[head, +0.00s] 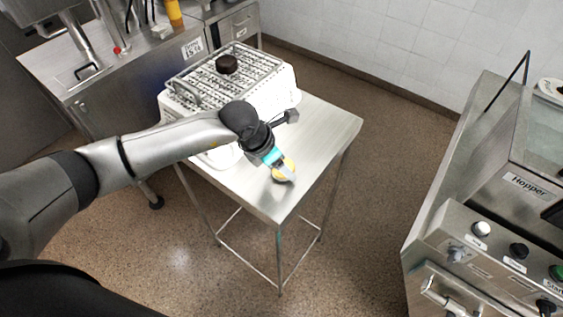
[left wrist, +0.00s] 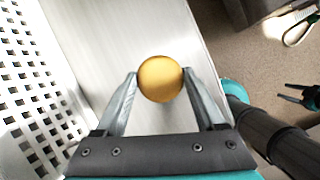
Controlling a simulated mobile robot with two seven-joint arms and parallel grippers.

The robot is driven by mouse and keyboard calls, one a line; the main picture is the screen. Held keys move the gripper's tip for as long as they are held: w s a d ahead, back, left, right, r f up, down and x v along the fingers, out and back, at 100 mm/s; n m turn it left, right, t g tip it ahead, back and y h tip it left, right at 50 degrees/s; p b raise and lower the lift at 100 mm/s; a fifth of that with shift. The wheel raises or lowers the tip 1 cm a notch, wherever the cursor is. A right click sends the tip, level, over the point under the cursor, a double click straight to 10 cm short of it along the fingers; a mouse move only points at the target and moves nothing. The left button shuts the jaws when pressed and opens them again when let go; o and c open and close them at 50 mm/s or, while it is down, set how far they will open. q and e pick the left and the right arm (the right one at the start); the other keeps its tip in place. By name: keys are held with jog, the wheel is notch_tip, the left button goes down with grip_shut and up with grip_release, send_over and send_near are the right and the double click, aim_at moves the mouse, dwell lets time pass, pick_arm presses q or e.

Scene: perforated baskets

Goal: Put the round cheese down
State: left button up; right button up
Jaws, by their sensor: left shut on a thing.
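The round cheese (left wrist: 161,79) is a yellow-orange disc between the two fingers of my left gripper (left wrist: 159,84) in the left wrist view. The fingers touch it on both sides. In the head view my left gripper (head: 284,172) reaches down over the front part of the steel table (head: 318,130), and the cheese (head: 279,174) shows partly behind its fingers. The cheese is at or close above the tabletop; I cannot tell whether it touches. My right gripper is not clearly visible in the head view.
Bare tabletop lies right of my gripper; the table's front corner is close. A hopper machine (head: 510,180) stands at the far right.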

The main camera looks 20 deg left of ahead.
pick_arm(q)
jog(key=shift+f, duration=0.15)
jog(key=o, duration=1.4)
jog(key=shift+a+r, duration=0.1)
jog(key=shift+r, duration=0.3)
jog(key=b+v, duration=0.1)
jog(key=v, duration=1)
jog(key=shift+s+a+r, duration=0.1)
jog(key=shift+s+r, duration=0.1)
jog(key=shift+r, duration=0.05)
